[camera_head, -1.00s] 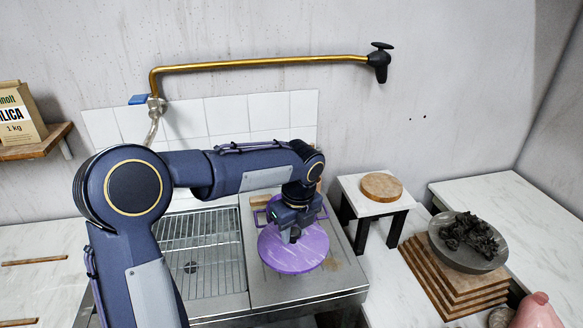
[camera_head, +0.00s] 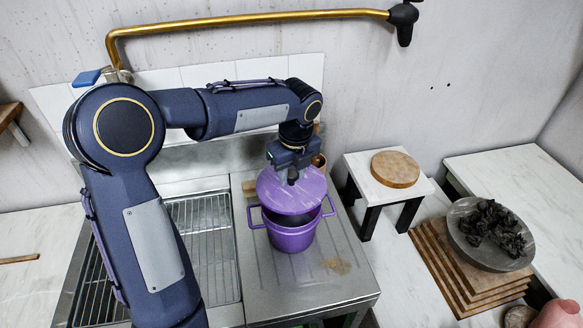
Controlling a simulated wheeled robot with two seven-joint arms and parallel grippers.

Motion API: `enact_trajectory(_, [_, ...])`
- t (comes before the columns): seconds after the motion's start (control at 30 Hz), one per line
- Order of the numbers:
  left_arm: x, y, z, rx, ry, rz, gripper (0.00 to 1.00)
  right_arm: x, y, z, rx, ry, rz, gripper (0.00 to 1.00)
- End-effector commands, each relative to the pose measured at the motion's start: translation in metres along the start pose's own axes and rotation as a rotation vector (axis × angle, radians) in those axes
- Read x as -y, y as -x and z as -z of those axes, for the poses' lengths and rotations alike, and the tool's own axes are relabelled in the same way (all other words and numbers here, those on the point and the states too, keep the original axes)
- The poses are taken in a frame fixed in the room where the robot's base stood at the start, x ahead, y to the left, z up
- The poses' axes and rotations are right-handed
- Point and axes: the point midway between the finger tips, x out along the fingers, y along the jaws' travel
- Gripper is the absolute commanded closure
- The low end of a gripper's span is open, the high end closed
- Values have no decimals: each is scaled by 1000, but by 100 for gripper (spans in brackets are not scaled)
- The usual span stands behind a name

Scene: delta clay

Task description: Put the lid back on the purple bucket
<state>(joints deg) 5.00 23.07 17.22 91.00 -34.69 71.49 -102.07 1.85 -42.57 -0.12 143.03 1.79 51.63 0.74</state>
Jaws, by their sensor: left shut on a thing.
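The purple bucket (camera_head: 293,238) stands upright on the steel drainboard of the sink unit, with a loop handle on each side. Its dark opening shows below the lid. The round purple lid (camera_head: 290,193) is above the far part of the bucket's mouth, tilted with its top face toward me. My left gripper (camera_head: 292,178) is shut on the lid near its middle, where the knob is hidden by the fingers. Whether the lid's far edge touches the rim cannot be told. My right gripper is not in view.
A wire rack (camera_head: 205,245) lies left of the bucket over the sink. A brown pot (camera_head: 319,161) stands behind the lid. A small white stand (camera_head: 362,175) with a wooden disc (camera_head: 395,169) is to the right.

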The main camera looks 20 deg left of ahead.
Motion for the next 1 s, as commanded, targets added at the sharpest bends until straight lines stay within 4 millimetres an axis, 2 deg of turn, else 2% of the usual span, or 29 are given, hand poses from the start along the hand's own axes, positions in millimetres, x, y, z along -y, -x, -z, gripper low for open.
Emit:
enact_trajectory(0.37, [0,-38,5,0,0,0,94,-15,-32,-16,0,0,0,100])
enact_trajectory(0.53, [0,-51,6,-1,0,-2,94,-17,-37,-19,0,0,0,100])
enact_trajectory(0.7, [0,-57,7,0,0,0,94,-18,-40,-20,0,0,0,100])
enact_trajectory(1.0, [0,-57,7,0,0,0,94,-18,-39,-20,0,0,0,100])
